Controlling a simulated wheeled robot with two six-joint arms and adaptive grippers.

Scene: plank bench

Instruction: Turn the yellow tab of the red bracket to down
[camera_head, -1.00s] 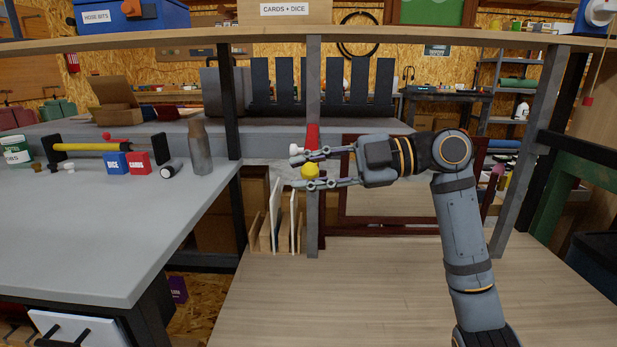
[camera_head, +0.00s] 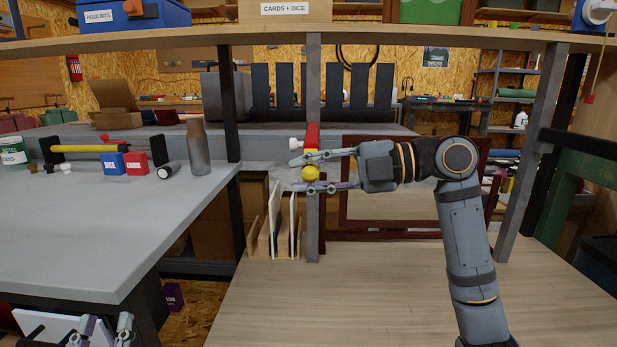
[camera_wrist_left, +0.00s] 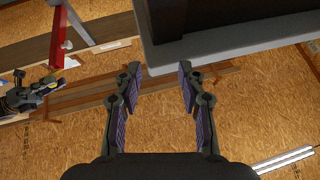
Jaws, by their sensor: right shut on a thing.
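The red bracket (camera_head: 312,134) is on the grey post under the shelf, with a white knob (camera_head: 295,142) at its left side. The yellow tab (camera_head: 310,173) shows just below the red part. In the left wrist view the red bracket (camera_wrist_left: 59,38) and my right gripper (camera_wrist_left: 50,88) are at the left. My left gripper (camera_head: 106,322) is open and empty at the lower left, far from the bracket; it also shows in the left wrist view (camera_wrist_left: 161,82).
A grey bench (camera_head: 90,230) at left holds a bottle (camera_head: 197,148), blue and red boxes and a yellow-handled tool. Upright boards (camera_head: 273,222) stand beside the post. A dark red frame (camera_head: 390,236) is behind my right arm. The plank surface (camera_head: 340,300) in front is clear.

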